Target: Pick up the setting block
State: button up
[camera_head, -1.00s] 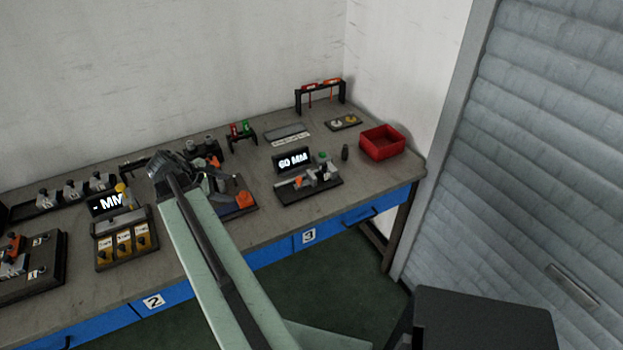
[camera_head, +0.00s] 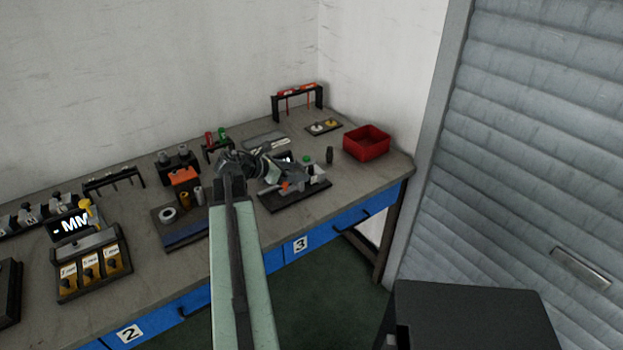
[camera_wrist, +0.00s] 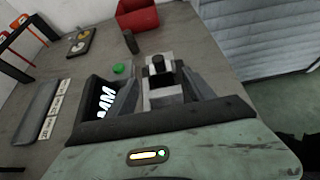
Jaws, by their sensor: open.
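A pale grey block with a dark knob (camera_wrist: 158,64), which looks like the setting block, stands on the measuring station in the wrist view. In the head view that station (camera_head: 296,197) is on the right part of the bench, partly hidden by my arm. My gripper (camera_wrist: 166,78) is open, its dark fingers on either side of the block's line in the wrist view. Whether they touch it I cannot tell. In the head view my gripper (camera_head: 272,165) is over the left of the station. Similar knobbed blocks (camera_head: 30,215) stand at the far left.
A green button (camera_wrist: 119,69) and dark upright cylinder (camera_wrist: 130,41) stand close by. A red bin (camera_head: 366,143) is at the bench's right end. A rack with red tools (camera_head: 298,101) is at the back. A lit display (camera_wrist: 105,101) is left of my gripper.

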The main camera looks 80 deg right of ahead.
aim_at(308, 172)
jog(key=b+x, duration=0.2)
jog(key=x, duration=0.2)
jog(key=shift+s+d+f, duration=0.2)
jog(key=shift+s, duration=0.1)
jog(key=shift+r, duration=0.1)
grip_shut()
jog(key=shift+r, duration=0.1)
notch_tip(308, 172, up, 18)
jog(key=p, duration=1.8)
